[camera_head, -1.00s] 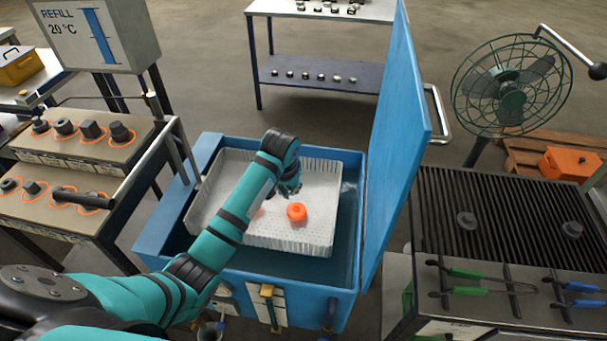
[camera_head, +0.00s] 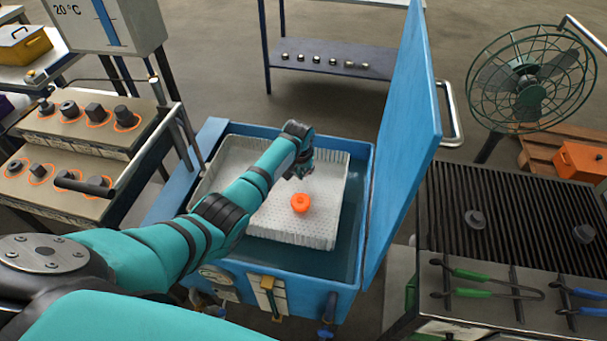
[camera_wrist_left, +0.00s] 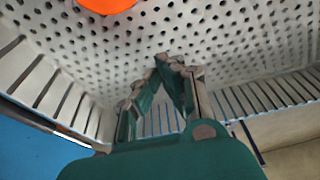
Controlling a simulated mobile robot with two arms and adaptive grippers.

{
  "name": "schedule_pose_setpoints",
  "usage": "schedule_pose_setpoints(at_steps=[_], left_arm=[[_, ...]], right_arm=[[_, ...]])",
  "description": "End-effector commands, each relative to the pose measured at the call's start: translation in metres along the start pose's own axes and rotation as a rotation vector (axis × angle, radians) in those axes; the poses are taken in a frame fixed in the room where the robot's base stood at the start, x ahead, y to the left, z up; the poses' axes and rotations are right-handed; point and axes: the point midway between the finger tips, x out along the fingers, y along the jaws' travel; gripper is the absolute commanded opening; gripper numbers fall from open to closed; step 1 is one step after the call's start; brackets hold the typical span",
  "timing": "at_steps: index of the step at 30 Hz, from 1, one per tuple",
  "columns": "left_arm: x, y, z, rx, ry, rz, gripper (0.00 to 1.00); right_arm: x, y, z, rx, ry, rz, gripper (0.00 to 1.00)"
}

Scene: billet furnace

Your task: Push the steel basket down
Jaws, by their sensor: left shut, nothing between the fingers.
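The steel basket (camera_head: 262,227) is pale, perforated and open-topped. It sits inside the blue tank (camera_head: 230,268), with its front wall above the water (camera_head: 305,259). An orange piece (camera_head: 300,203) with a dark centre lies on the basket floor; part of it also shows at the top of the left wrist view (camera_wrist_left: 105,4). My left gripper (camera_head: 303,172) is over the basket, just beyond the orange piece. In the left wrist view its fingers (camera_wrist_left: 158,78) are shut and empty, in front of the perforated basket (camera_wrist_left: 235,45); contact cannot be told. My right gripper is not in view.
The tank's raised blue lid (camera_head: 405,140) stands along its right side. A grill bench (camera_head: 490,215) with tongs and a green fan (camera_head: 528,80) are further right. Racks of dark parts (camera_head: 85,145) stand left. A table with several small parts (camera_head: 330,65) is behind.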

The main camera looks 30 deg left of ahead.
Motion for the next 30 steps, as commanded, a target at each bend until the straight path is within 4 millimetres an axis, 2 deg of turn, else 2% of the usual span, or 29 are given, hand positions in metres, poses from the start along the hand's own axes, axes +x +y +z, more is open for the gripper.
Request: schedule_pose_setpoints(at_steps=[6, 21, 26, 30], left_arm=[[0.016, 0.001, 0.004, 0.001, 0.001, 0.001, 0.0], [0.022, 0.0, 0.006, 0.0, 0.001, 0.001, 0.0], [0.042, 0.001, 0.013, 0.0, -0.001, 0.001, 0.0], [0.071, 0.001, 0.023, -0.001, -0.004, 0.002, 0.0]], right_arm=[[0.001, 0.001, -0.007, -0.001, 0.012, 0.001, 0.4], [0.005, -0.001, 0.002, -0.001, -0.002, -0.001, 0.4], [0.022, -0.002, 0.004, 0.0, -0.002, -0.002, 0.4], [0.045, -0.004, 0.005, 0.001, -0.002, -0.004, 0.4]])
